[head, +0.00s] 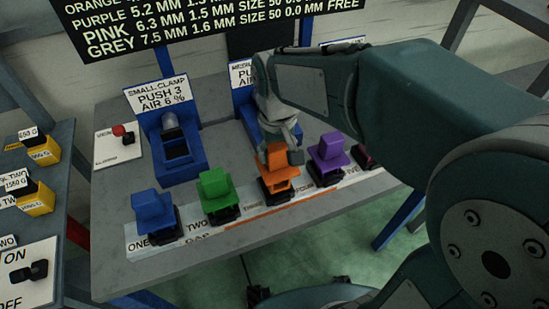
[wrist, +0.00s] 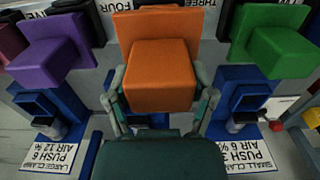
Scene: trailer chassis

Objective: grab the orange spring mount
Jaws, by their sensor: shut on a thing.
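The orange spring mount (head: 277,182) is in the row along the front of the grey table, between the green and the purple mounts. It has a blocky orange top and a black base on the label strip. My gripper (head: 278,157) reaches down onto its top from above. In the wrist view the orange mount (wrist: 160,72) fills the middle, and the fingers of my gripper (wrist: 160,100) lie along both sides of its block. The gripper is shut on it. I cannot tell whether the mount's base is lifted from the strip.
The green mount (head: 213,189) and purple mount (head: 328,153) stand close on either side. A blue mount (head: 155,211) is at the left end, a dark purple-red one (head: 365,156) at the right. Behind stands the blue small clamp (head: 175,145). A red-knobbed switch (head: 120,132) sits further left.

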